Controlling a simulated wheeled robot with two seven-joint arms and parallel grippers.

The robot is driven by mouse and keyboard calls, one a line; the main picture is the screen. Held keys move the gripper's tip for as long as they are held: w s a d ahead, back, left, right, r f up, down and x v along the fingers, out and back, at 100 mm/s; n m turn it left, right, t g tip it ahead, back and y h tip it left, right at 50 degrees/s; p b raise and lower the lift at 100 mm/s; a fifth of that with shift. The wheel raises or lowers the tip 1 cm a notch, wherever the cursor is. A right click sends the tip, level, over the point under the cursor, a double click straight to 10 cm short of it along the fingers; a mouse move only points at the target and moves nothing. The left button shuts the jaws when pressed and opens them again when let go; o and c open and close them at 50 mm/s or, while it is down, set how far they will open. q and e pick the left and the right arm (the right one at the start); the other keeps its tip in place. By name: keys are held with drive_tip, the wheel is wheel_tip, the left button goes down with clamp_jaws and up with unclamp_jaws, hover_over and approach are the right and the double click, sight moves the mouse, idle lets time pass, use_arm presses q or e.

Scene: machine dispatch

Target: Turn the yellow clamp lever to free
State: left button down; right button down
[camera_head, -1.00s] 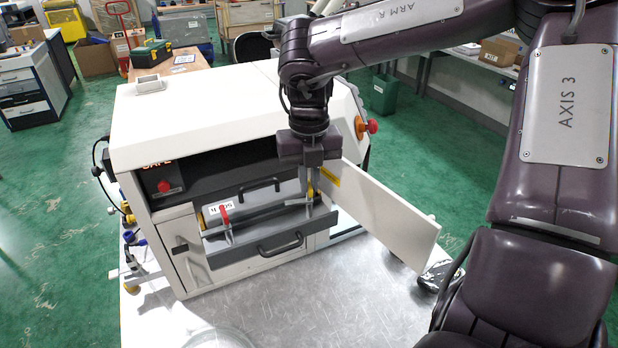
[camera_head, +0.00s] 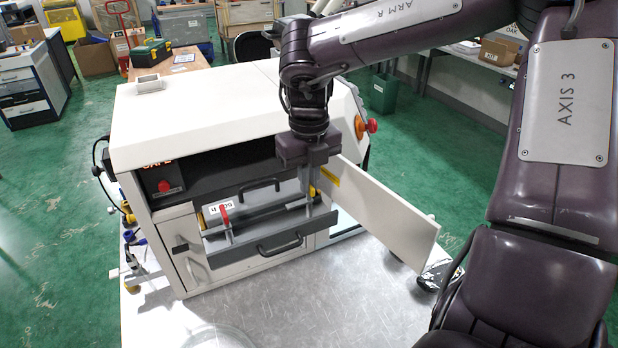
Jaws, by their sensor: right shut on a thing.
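The yellow clamp lever (camera_head: 312,191) shows as a small patch at the right end of the machine's open front bay. My right gripper (camera_head: 309,200) points down there and is shut on the lever; its fingers hide most of it. A red lever (camera_head: 225,214) stands upright at the left end of the bay, in front of a grey cylinder with a white label (camera_head: 221,206). The white machine (camera_head: 200,120) stands on a metal table. My left gripper is not in view.
A white door panel (camera_head: 385,215) stands open just right of my right gripper. A grey drawer front with a dark handle (camera_head: 280,244) lies below the bay. Red and orange knobs (camera_head: 366,126) are on the machine's right side. The metal tabletop (camera_head: 310,305) in front is largely clear.

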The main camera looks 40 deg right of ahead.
drive_tip(key=c, duration=1.5)
unclamp_jaws()
drive_tip(key=shift+c, duration=0.2)
drive_tip(key=shift+r, duration=0.3)
wheel_tip(320, 180, up, 6)
drive_tip(key=shift+r+b, duration=0.25)
drive_tip(key=shift+b, duration=0.55)
drive_tip(key=shift+r, duration=0.35)
